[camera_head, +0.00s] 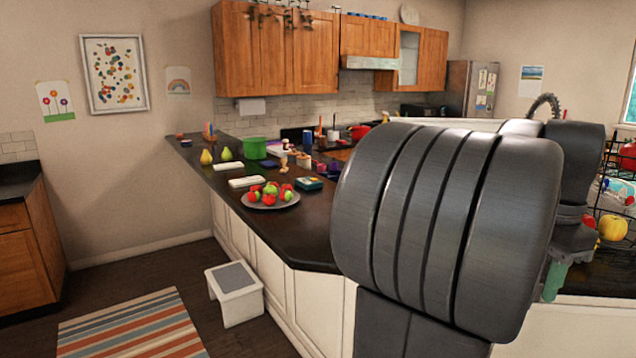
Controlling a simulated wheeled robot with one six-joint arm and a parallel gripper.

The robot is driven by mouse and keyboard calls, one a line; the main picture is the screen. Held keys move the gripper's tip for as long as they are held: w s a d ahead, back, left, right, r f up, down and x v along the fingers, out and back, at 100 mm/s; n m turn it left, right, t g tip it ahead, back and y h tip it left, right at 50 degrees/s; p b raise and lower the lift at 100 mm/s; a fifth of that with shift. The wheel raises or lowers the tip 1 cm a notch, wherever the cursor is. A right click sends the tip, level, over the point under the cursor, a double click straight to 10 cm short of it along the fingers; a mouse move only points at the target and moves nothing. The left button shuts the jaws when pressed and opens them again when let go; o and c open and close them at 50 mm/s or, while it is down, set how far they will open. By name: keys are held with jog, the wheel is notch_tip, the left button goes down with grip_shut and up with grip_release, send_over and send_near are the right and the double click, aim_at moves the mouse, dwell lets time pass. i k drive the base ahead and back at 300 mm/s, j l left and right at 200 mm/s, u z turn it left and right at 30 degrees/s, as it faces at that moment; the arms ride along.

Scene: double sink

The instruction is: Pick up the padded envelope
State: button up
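I cannot pick out a padded envelope with certainty. Two flat, pale items lie on the dark counter (312,232) at the left: a nearer pale item (247,181) behind the fruit plate, and a farther pale item (228,166). They are too small to identify. My large grey arm link fills the centre right and hides much of the counter behind it. The end of my arm (572,240) shows partly at the right edge of that link, far from the pale items. A green piece hangs just below it. My fingers cannot be made out clearly.
A plate (288,203) of red and green apples stands near the counter edge. Pears, a green pot (255,148) and small items stand behind it. A white step stool (235,292) and striped rug (130,328) are on the floor. A dark wire rack (608,165) is at right.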

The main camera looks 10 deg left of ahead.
aim_at(253, 180)
jog(key=i+j+u, duration=0.15)
jog(key=u, duration=1.55)
jog(key=i+l, duration=0.2)
jog(key=i, duration=0.3)
jog(key=i+l+u, duration=0.1)
jog(key=i, duration=0.45)
jog(key=i+l, duration=0.35)
jog(key=i, duration=0.15)
jog(key=i+z, duration=0.15)
jog(key=i, duration=0.6)
jog(key=i+j+z, duration=0.15)
jog(key=i, duration=0.6)
jog(key=i+z, duration=0.1)
jog(key=z, duration=0.6)
